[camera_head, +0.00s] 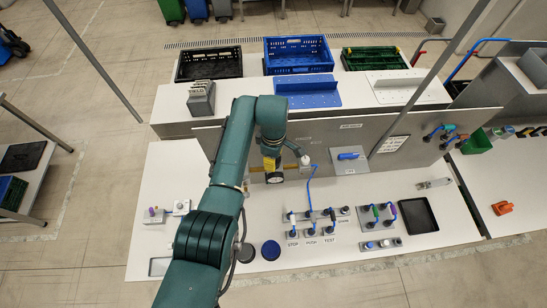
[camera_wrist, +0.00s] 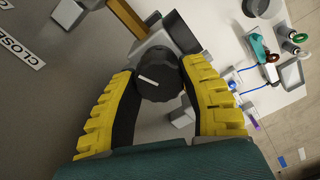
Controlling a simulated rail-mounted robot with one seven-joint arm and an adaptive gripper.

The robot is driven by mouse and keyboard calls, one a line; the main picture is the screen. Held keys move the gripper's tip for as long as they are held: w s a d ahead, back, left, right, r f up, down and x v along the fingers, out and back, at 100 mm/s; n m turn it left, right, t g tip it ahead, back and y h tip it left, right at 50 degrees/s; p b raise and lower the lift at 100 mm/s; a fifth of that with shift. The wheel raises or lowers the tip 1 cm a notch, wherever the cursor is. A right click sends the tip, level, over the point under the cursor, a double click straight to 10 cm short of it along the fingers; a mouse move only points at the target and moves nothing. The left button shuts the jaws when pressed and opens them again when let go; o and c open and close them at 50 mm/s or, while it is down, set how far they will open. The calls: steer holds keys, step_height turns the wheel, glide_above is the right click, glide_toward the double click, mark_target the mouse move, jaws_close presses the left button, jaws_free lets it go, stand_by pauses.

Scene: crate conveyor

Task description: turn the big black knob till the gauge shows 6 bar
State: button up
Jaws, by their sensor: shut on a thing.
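The big black knob (camera_wrist: 168,88) sits between my gripper's two yellow fingers (camera_wrist: 160,75) in the wrist view. The black finger pads are closed on its sides. A short white mark on the knob's face points to the picture's left and slightly up. In the head view my gripper (camera_head: 271,162) reaches down at the front of the grey panel, and the knob is hidden there. A round, dark-rimmed gauge (camera_head: 274,178) shows just below the gripper. Its pale face is too small to read. A dark round body (camera_wrist: 184,32) beside the knob appears to be this gauge, its dial turned away.
A brass pipe (camera_wrist: 127,17) runs beside the knob. A blue lever valve (camera_head: 349,156) is on the panel to the right. Push buttons and connectors (camera_head: 318,224) stand on the white bench (camera_head: 330,255). A blue crate (camera_head: 298,68) stands behind.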

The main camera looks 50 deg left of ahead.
steer(key=m, duration=0.6)
steer(key=shift+f, duration=0.15)
steer(key=m, duration=0.5)
steer(key=shift+w, duration=0.1)
steer(key=m, duration=0.5)
steer(key=shift+m, duration=0.4)
steer(key=m, duration=0.5)
steer(key=shift+d, duration=0.15)
steer(key=o, duration=1.2)
steer(key=shift+w, duration=0.1)
